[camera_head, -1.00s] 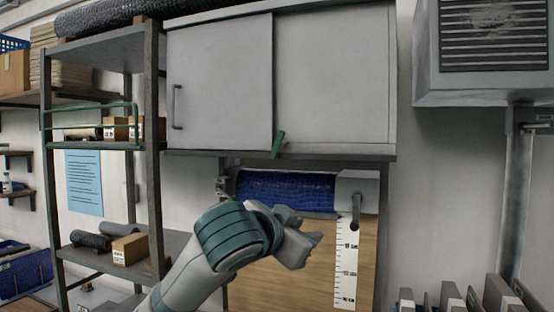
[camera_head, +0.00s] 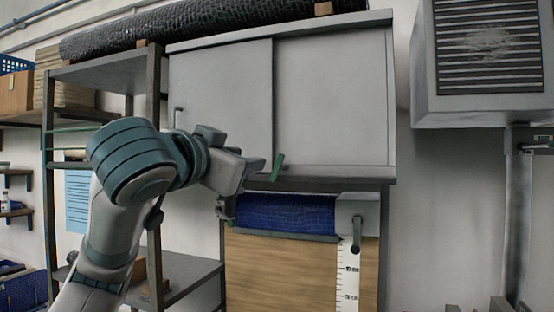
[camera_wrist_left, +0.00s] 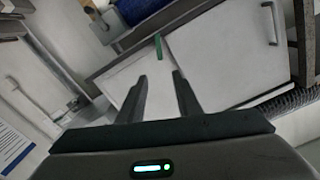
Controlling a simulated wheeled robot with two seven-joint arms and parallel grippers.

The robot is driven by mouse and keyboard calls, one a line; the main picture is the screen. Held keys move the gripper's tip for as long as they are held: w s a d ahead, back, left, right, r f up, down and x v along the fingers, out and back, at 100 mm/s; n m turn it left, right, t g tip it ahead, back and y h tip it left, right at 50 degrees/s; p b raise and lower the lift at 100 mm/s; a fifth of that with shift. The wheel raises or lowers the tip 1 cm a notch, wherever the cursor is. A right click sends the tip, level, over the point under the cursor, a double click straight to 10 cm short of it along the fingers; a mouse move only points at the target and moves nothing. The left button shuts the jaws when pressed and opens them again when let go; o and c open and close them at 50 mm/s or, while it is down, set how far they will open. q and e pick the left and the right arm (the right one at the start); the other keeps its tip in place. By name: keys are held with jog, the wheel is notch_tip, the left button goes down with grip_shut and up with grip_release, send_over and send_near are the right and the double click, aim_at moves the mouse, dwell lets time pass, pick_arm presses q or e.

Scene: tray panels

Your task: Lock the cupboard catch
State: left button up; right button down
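The grey cupboard (camera_head: 330,100) has two sliding doors and fills the middle of the head view. A green catch (camera_head: 277,167) sits at the lower edge where the two doors meet, tilted slightly from upright. It also shows in the left wrist view (camera_wrist_left: 158,46), just beyond the fingertips. My left gripper (camera_head: 255,166) is close to the catch on its left side, apart from it as far as I can tell. In the left wrist view its two fingers (camera_wrist_left: 160,82) stand apart with nothing between them. My right gripper is in neither view.
A shelf rack (camera_head: 155,100) stands left of the cupboard. A blue roll (camera_head: 285,213) hangs below it, above a wooden panel (camera_head: 285,270). A grey vent box (camera_head: 480,60) is on the wall at right. The wall between cupboard and vent is bare.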

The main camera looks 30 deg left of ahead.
aim_at(280, 158)
pick_arm(q)
jog(key=p+x, duration=0.7)
jog(key=x, duration=0.9)
jog(key=shift+r, duration=0.15)
jog(key=shift+w+a+p, duration=0.1)
jog(key=shift+w+p, duration=0.3)
jog(key=shift+w, duration=0.25)
grip_shut()
